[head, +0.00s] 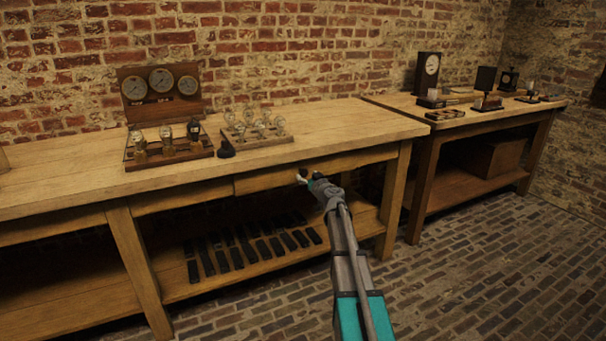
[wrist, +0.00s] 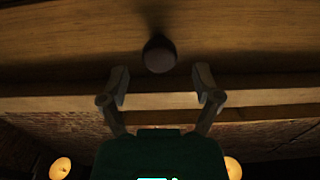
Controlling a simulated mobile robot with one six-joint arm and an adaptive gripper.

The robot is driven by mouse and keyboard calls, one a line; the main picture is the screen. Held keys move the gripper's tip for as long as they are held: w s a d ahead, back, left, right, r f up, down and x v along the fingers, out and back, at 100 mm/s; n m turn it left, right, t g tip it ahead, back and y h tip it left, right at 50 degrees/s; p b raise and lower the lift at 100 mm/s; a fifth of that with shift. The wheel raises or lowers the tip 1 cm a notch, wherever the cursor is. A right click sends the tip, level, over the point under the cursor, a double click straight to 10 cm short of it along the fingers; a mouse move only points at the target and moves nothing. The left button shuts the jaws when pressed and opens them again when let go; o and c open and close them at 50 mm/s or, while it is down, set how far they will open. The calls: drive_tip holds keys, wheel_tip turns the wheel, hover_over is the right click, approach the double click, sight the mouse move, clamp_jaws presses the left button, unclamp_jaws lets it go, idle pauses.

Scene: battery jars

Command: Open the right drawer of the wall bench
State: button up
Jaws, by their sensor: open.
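The wall bench (head: 60,180) is a long wooden bench against the brick wall. Its right drawer (head: 262,183) has a plain wooden front under the top and looks closed. In the wrist view the drawer front (wrist: 70,62) fills the upper part, with a round dark knob (wrist: 159,54) near its middle. My gripper (head: 308,177) is at the drawer front in the head view and hides the knob there. In the wrist view my gripper (wrist: 160,86) is open and empty, its fingertips to either side and just short of the knob. I see no contact.
Gauges on a wooden board (head: 162,90) and a rack of glass jars (head: 255,128) stand on the bench top. Dark bars (head: 240,250) lie on its lower shelf. A second table (head: 510,115) stands at the right. The brick floor (head: 480,270) in front is clear.

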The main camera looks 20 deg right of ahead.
sight(305, 173)
drive_tip(key=shift+w, duration=1.6)
